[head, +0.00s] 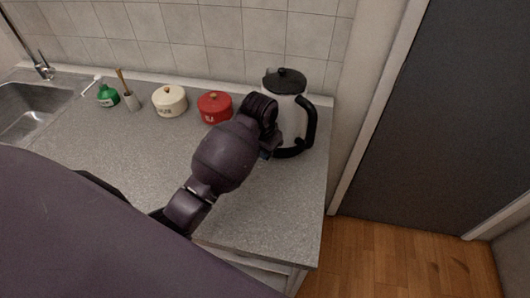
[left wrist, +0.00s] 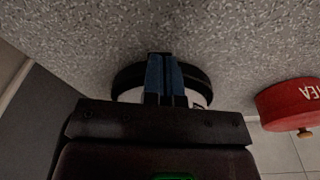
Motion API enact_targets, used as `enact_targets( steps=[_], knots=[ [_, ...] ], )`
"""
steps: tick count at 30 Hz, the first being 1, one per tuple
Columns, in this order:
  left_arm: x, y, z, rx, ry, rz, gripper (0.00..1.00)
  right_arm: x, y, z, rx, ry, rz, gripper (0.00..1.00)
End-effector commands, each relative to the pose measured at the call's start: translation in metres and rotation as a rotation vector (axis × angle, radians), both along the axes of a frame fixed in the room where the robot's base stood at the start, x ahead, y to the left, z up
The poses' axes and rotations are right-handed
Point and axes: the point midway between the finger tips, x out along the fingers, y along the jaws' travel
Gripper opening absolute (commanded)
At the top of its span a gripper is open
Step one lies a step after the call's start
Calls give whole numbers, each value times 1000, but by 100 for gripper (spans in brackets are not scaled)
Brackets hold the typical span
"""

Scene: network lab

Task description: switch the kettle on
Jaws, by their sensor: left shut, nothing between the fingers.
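The kettle (head: 288,108) has a light metal body, a black lid, a black handle on its right and a black base. It stands upright at the right back of the counter. My left gripper (head: 266,153) is beside the lower part of the kettle, mostly hidden behind its own wrist in the head view. In the left wrist view its blue fingers (left wrist: 165,75) are shut and empty, in front of the kettle's black base (left wrist: 127,78). I cannot tell if they touch it. The kettle's switch is not clearly visible. My right gripper is out of view.
The grey counter (head: 262,205) is clear in front of the kettle. A red tea tin (head: 212,106) stands left of the kettle, then a cream pot (head: 169,102), a brush holder (head: 131,102) and a green bottle (head: 107,97). A sink (head: 32,110) is at far left.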

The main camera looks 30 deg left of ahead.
Motion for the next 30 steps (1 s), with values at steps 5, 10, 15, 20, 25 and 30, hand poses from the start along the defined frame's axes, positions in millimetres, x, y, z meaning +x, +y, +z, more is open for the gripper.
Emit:
enact_targets(
  steps=[5, 10, 15, 20, 25, 30],
  knots=[
    [-6, 1, 2, 1, 0, 0, 0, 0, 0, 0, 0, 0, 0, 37],
    [-25, 5, 8, 1, 1, 1, 0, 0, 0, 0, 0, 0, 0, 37],
    [-30, 5, 11, 0, 0, 0, 0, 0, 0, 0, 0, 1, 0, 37],
    [-30, 5, 10, 0, 0, 0, 0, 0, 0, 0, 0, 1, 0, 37],
    [-30, 5, 15, 0, -1, 0, 0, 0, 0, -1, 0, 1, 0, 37],
    [-31, 6, 38, 0, -5, -1, 0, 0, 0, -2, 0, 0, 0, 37]
  ],
)
